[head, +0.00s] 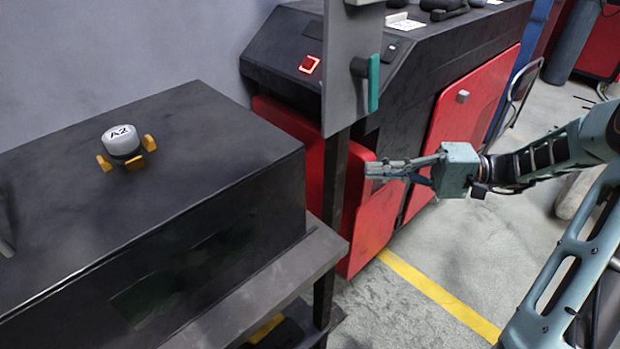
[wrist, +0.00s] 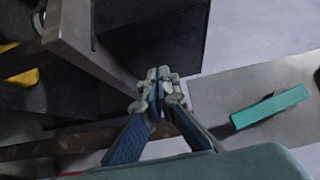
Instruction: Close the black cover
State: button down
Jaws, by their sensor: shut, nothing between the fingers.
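A large black box-shaped housing (head: 225,150) sits on the bench at the left of the head view. It is the black piece nearest to a cover; I cannot tell a separate lid or how far open it stands. A dark window shows in its front face. A grey upright panel (head: 340,50) with a teal handle (head: 373,83) stands at its right; the handle also shows in the wrist view (wrist: 270,107). My gripper (head: 372,169) is shut and empty, apart from the housing and below the handle. In the wrist view its fingertips (wrist: 158,78) meet.
A white cap marked A2 (head: 121,139) sits between yellow blocks on the housing. The grey bench edge (head: 290,278) lies left of my gripper. A black and red machine (head: 440,60) stands behind. Open floor with a yellow line (head: 440,295) lies below my arm.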

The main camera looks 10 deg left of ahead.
jog(key=s+a+b, duration=0.1)
jog(key=s+a, duration=0.3)
jog(key=a, duration=0.8)
jog(key=shift+a+r, duration=0.2)
jog(key=shift+a, duration=0.1)
